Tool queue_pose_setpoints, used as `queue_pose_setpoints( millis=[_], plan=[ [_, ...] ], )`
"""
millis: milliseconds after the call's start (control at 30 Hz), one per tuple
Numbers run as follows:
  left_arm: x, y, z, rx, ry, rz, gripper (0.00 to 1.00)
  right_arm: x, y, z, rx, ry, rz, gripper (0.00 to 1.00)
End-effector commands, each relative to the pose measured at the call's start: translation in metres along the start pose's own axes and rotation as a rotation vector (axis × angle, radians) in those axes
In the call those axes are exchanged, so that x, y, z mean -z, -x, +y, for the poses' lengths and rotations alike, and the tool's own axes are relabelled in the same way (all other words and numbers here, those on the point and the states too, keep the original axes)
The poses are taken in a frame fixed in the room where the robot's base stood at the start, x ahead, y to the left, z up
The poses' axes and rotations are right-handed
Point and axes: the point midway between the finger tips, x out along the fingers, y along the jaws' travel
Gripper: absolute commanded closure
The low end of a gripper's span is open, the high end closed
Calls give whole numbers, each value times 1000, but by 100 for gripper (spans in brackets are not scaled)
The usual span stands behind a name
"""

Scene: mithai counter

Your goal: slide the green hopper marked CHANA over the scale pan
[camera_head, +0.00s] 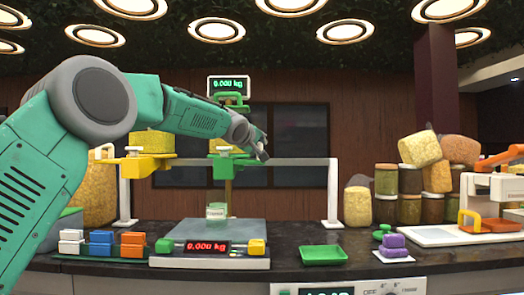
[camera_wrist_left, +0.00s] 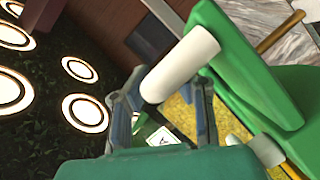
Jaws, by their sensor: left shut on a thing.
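The green hopper (camera_head: 221,168) hangs on the white rail (camera_head: 300,161) and appears above the scale pan (camera_head: 245,227) in the head view. Its exact depth over the pan is hard to tell. Its green body fills the right of the left wrist view (camera_wrist_left: 250,75). My left gripper (camera_head: 260,151) reaches in from the left, shut on a white cylindrical grip (camera_wrist_left: 180,63) beside that green body. A small labelled jar (camera_head: 216,211) stands on the pan under the hopper. The label on the hopper is not readable. My right gripper is out of view.
A yellow hopper (camera_head: 142,166) hangs on the rail at left. Coloured blocks (camera_head: 101,243) sit at front left. A green tray (camera_head: 324,254) and purple blocks (camera_head: 394,246) lie right of the scale. Several jars (camera_head: 410,180) stand at back right. The red scale display (camera_head: 207,246) reads 0.000 kg.

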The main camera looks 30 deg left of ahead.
Motion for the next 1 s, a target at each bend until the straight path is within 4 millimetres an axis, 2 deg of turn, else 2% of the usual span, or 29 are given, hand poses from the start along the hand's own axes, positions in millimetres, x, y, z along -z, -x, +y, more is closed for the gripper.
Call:
queue_pose_setpoints(
  millis=[33, 400, 433, 467, 500, 867, 1000],
  plan=[
    [-4, -2, -12, 20, 2, -11, 100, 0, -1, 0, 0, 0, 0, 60],
    [3, -2, -18, 19, 8, -13, 100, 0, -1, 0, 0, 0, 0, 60],
    [3, -2, -18, 19, 8, -13, 80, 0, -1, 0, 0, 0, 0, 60],
    [3, -2, -18, 19, 7, -13, 69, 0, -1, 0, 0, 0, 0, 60],
    [2, -3, -17, 19, 7, -12, 63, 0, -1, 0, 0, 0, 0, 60],
    [4, 1, -11, 9, 5, -7, 63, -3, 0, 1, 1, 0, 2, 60],
    [5, 12, -10, 6, 5, -8, 63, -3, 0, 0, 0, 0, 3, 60]
  ],
)
